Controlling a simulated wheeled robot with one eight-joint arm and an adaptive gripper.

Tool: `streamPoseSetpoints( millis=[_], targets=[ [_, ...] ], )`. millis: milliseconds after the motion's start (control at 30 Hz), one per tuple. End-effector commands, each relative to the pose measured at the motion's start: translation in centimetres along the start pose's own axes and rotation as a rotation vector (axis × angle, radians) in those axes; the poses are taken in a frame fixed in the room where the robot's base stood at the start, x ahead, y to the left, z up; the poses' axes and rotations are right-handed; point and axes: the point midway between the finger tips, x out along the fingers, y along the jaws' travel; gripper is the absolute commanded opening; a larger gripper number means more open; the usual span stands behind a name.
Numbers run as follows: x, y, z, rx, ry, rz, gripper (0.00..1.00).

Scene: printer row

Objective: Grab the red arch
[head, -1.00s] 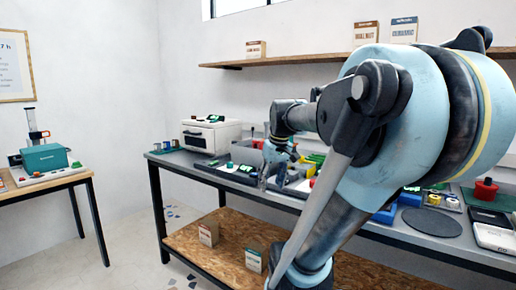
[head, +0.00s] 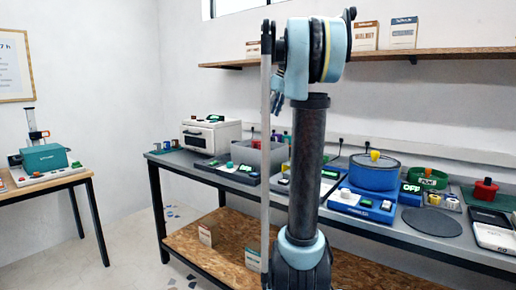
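I cannot make out a red arch for certain in the head view. My arm stands upright in the middle of the picture and hides part of the table behind it. What seems to be my gripper (head: 277,104) shows as a small blue and dark piece beside the upper arm, high above the table. Its fingers are too small and too covered to tell whether they are open or shut, or hold anything.
The long grey table carries a white oven-like machine (head: 210,136), a grey bin (head: 262,153), a blue round machine (head: 375,174), a green ring (head: 428,178) and a red round piece (head: 485,189). A dark disc (head: 432,222) lies at the right. A wooden shelf (head: 440,58) runs above.

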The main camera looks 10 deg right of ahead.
Motion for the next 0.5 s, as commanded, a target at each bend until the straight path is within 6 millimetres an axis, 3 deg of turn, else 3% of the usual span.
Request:
streamPoseSetpoints(
  millis=[100, 267, 500],
  targets=[
    [-0.6, 1.4, -1.0, -0.024, 0.01, -0.003, 0.48],
    [-0.5, 2.1, -1.5, -0.041, 0.016, -0.005, 0.48],
    [3.2, 2.0, -1.7, -0.043, 0.017, -0.005, 0.48]
  ],
)
